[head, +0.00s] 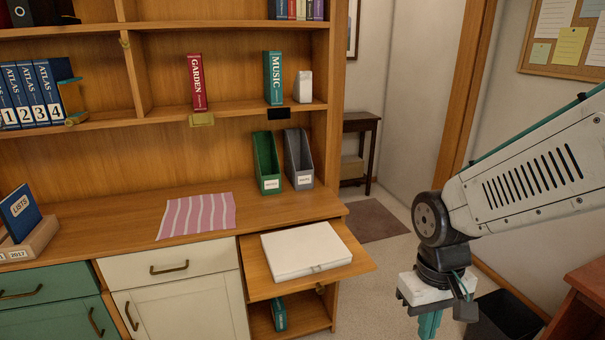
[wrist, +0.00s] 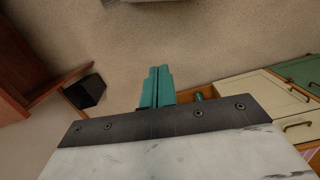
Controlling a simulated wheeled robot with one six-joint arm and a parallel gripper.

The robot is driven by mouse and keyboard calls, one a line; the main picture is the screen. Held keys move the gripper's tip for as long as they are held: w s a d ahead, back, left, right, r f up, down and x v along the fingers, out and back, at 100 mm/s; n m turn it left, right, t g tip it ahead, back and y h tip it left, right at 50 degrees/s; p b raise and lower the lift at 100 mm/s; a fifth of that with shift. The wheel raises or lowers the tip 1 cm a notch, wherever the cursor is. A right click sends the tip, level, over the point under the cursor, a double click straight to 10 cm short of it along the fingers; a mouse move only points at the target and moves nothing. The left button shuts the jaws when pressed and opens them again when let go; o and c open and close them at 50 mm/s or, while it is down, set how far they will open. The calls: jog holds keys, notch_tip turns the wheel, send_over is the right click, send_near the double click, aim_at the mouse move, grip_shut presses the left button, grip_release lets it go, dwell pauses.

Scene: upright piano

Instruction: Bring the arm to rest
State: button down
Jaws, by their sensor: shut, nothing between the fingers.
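My arm comes in from the right in the head view, and its end hangs down over the floor to the right of the desk. My gripper (head: 429,325) points downward, with its teal fingers cut off by the bottom edge of the picture. In the wrist view my gripper (wrist: 156,72) shows its teal fingers side by side, shut with nothing between them. Beige carpet (wrist: 210,40) lies beyond the fingertips. The gripper is apart from the furniture.
A pull-out shelf (head: 362,263) with a white closed box (head: 305,249) juts out left of my gripper. A dark bin (head: 503,316) and a reddish-brown piece of furniture (head: 580,310) stand to the right. Green and grey file holders (head: 266,162) stand on the desk (head: 110,215).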

jog(key=s+d+r+m+t, duration=0.1)
jog(key=s+d+r, duration=0.1)
jog(key=s+r, duration=0.2)
jog(key=s+d+r+m+t, duration=0.1)
jog(key=s+d+r, duration=0.2)
jog(key=r, duration=0.6)
jog(key=shift+s+d+t, duration=0.25)
jog(key=shift+s+t, duration=0.15)
jog(key=shift+s, duration=0.8)
jog(key=shift+r, duration=0.1)
